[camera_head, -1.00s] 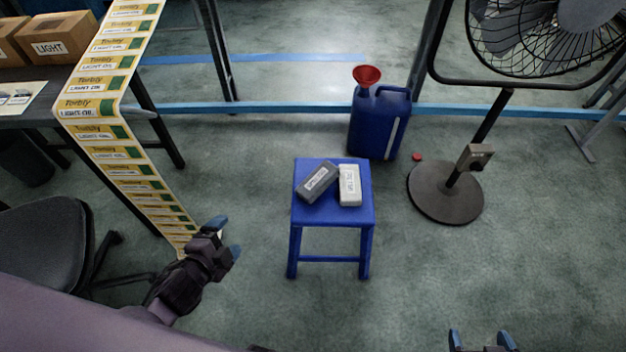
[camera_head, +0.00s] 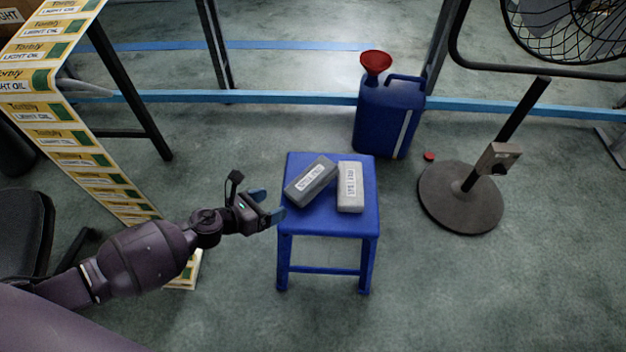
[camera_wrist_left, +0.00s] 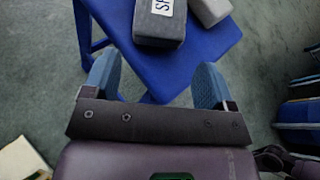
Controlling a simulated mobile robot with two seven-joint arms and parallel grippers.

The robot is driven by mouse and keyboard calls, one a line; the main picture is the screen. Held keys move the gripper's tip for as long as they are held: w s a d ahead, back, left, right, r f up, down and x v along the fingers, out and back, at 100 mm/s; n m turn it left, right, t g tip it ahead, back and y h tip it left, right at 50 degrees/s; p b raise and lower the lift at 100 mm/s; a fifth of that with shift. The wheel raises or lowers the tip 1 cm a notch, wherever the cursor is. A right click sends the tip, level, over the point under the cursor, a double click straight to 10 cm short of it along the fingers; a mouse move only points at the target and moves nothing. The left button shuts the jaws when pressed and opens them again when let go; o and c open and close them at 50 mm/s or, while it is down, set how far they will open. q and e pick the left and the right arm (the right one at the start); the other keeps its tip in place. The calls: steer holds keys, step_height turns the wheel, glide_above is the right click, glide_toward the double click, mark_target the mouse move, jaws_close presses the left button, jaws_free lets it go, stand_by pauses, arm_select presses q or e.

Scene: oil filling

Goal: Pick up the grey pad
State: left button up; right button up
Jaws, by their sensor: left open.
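A dark grey pad (camera_head: 311,178) with a white label lies slanted on the left part of the blue stool's seat (camera_head: 330,219). A lighter grey pad (camera_head: 350,187), also labelled, lies just to its right. My left gripper (camera_head: 270,205) is open and empty at the stool's left edge, left of and nearer than the dark pad. In the left wrist view the dark pad (camera_wrist_left: 160,22) is beyond the open fingers (camera_wrist_left: 155,80), with the lighter pad (camera_wrist_left: 210,9) to its right. My right gripper is not in view.
A blue canister (camera_head: 388,120) with a red funnel (camera_head: 376,63) stands behind the stool. A fan's round base (camera_head: 460,200) is to the right, near a small red cap (camera_head: 429,156). A label strip (camera_head: 90,160) hangs at left.

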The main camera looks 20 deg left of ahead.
mark_target(290, 197)
arm_select(q)
steer(key=b+x, duration=0.1)
steer(key=x, duration=0.6)
steer(key=shift+w+d+f, duration=0.15)
steer(key=shift+w, duration=0.05)
steer(key=shift+w+d+f+b, duration=0.1)
steer(key=shift+w+d+b, duration=0.2)
steer(key=shift+w+b, duration=0.15)
steer(key=c, duration=0.7)
steer(key=shift+o, duration=0.2)
steer(key=shift+w, duration=0.1)
